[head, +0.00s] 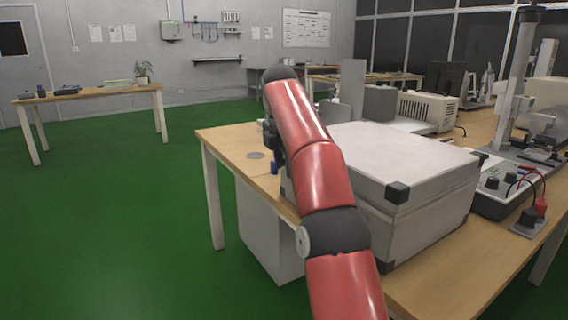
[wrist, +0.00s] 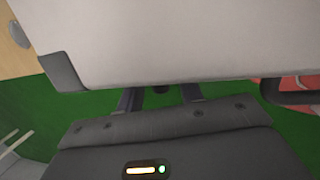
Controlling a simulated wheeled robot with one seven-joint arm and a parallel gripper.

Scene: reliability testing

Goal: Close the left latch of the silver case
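The silver case (head: 400,160) stands shut on the wooden table, with black corner caps. In the head view my gripper (head: 270,138) is mostly hidden behind my red arm at the case's left side.
The wooden table (head: 230,139) has a grey disc (head: 256,155) near its left end. A power supply with knobs and leads (head: 505,185) stands right of the case. Other lab equipment stands behind. The green floor at left is clear.

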